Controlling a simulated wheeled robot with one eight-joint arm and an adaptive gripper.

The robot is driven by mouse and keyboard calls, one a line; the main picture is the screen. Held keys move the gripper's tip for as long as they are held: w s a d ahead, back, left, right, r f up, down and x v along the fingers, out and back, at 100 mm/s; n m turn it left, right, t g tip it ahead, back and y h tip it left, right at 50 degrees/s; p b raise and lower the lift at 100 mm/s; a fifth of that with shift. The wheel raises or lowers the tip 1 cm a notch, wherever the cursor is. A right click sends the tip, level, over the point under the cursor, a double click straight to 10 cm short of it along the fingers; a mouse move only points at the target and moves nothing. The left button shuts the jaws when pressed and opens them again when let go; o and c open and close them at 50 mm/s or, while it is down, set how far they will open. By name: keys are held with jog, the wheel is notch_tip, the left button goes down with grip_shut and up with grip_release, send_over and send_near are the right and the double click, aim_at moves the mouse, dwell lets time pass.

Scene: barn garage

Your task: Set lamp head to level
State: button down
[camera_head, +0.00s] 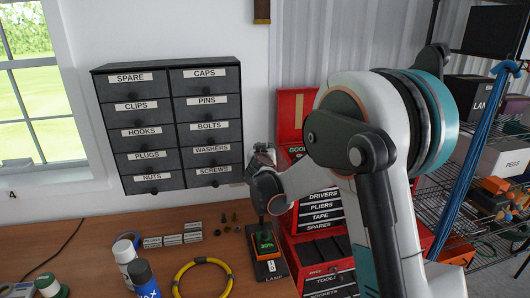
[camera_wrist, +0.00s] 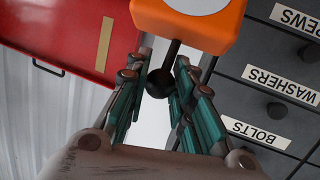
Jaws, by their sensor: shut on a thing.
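In the wrist view the lamp head (camera_wrist: 190,25) is an orange block with a pale round face, cut off by the top edge. A short dark rod with a round black knob (camera_wrist: 160,82) sticks out of it. My gripper (camera_wrist: 166,75) has its teal-padded fingers on both sides of this knob and is shut on it.
A black drawer cabinet (camera_head: 170,125) hangs on the wall. A red tool chest (camera_head: 318,250) is right of the lamp, partly behind my arm. The wooden bench (camera_head: 120,228) holds a yellow ring (camera_head: 202,262), spray cans (camera_head: 142,277) and small hardware. Wire shelves (camera_head: 490,245) stand at right.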

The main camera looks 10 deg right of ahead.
jog(key=w+g, duration=0.1)
jog(key=w+r+g+p, duration=0.1)
jog(key=shift+w+r+g, duration=0.15)
jog(key=shift+w+g, duration=0.15)
jog(key=shift+w, duration=0.05)
jog(key=shift+w+n+g+p, duration=0.3)
jog(key=shift+w+n+g, duration=0.1)
jog(key=shift+w+g, duration=0.5)
jog(key=shift+w, duration=0.65)
jog(key=shift+r, duration=0.1)
jog(key=c, duration=1.3)
grip_release()
jog(key=shift+c, duration=0.2)
jog(key=v, duration=1.2)
jog(key=shift+d, duration=0.2)
